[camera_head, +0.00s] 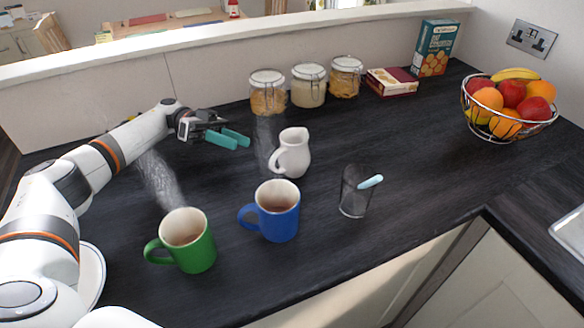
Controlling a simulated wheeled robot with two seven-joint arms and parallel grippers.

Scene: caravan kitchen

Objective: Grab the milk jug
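The milk jug (293,154) is small and white and stands upright on the dark worktop, behind the blue mug. Its handle points to the left and front. My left gripper (238,139) has teal fingers and is to the left of the jug, apart from it and above the worktop. Its two fingers look spread with a gap between them and nothing held. My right gripper is not in view.
A green mug (195,245) and a blue mug (280,218) stand in front, with a clear glass (355,195) to their right. Several jars (308,86) line the back wall. A fruit bowl (507,127) stands right. The worktop between glass and bowl is clear.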

